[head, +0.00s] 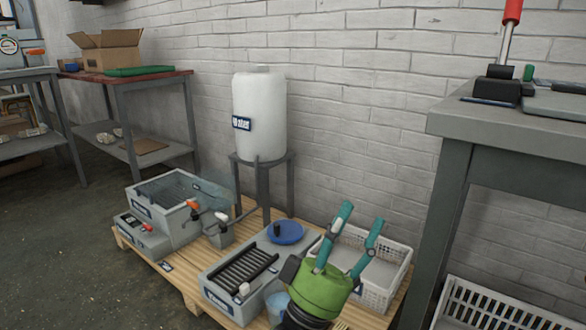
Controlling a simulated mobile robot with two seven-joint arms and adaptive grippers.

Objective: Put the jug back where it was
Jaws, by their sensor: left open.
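My left gripper (362,214) is open, its two teal fingers spread and pointing up and away, with nothing between them. Its green body is in front of a white basket (398,272) at the right end of the wooden pallet (182,277). A pale blue vessel (277,304), which may be the jug, stands just left of my gripper's body, beside the grey roller unit. My gripper hides part of it, and I cannot tell whether they touch. My right gripper is not in view.
On the pallet are a grey bath with a clear lid (203,187), a roller unit (216,296) and a blue round lid (287,232). A white water tank (262,112) stands on a stand behind. A grey workbench (470,122) is at right.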

